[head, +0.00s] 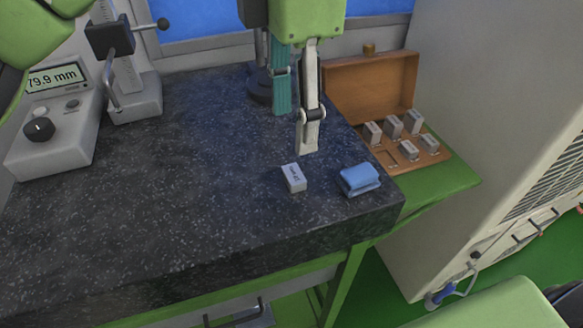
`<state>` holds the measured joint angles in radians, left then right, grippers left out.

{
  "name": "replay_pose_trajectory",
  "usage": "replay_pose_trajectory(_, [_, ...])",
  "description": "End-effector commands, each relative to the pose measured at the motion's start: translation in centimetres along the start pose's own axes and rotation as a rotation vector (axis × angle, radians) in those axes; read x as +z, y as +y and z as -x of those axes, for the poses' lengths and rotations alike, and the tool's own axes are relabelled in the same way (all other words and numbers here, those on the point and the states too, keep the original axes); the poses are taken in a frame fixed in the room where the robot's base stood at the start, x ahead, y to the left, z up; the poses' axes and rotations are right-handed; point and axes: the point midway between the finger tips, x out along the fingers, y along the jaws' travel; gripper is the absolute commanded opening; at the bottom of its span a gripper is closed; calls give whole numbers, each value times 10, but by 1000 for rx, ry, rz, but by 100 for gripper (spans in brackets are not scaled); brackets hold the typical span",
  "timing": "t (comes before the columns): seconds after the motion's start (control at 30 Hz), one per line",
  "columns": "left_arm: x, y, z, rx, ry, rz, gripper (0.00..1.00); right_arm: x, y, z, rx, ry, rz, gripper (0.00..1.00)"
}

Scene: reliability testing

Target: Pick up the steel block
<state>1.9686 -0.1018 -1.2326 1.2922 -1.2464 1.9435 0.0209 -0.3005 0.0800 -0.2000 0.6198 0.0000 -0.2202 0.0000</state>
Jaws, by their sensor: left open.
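A small light-grey steel block (293,178) with dark markings on top lies on the dark speckled granite plate (180,190), near its front right part. My left gripper (295,131) hangs above and behind the block, fingers pointing down. Its fingers, one teal and one pale, are apart, with nothing seen between them. The pale fingertip appears close behind the block, but apart from it. My right gripper is not in view.
A folded blue cloth (360,179) lies just right of the block. An open wooden case (368,84) with several similar blocks stands at the right. A gauge stand (136,100) and a box with a display (55,125) stand at the left. The plate's left and middle are clear.

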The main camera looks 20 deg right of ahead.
Motion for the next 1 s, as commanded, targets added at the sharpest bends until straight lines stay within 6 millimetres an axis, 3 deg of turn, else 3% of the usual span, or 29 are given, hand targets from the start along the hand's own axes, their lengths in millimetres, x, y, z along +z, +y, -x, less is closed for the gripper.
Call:
replay_pose_trajectory(0.2, [0, 1, -39, -1, 1, 1, 50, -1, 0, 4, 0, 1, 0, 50])
replay_pose_trajectory(0.47, [1, 1, -57, -1, 1, 2, 50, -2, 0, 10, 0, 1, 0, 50])
replay_pose_trajectory(0.7, [3, 2, -92, -2, 1, 2, 50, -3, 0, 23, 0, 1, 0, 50])
replay_pose_trajectory(1.0, [3, 2, -102, 0, 0, 3, 50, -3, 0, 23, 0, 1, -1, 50])
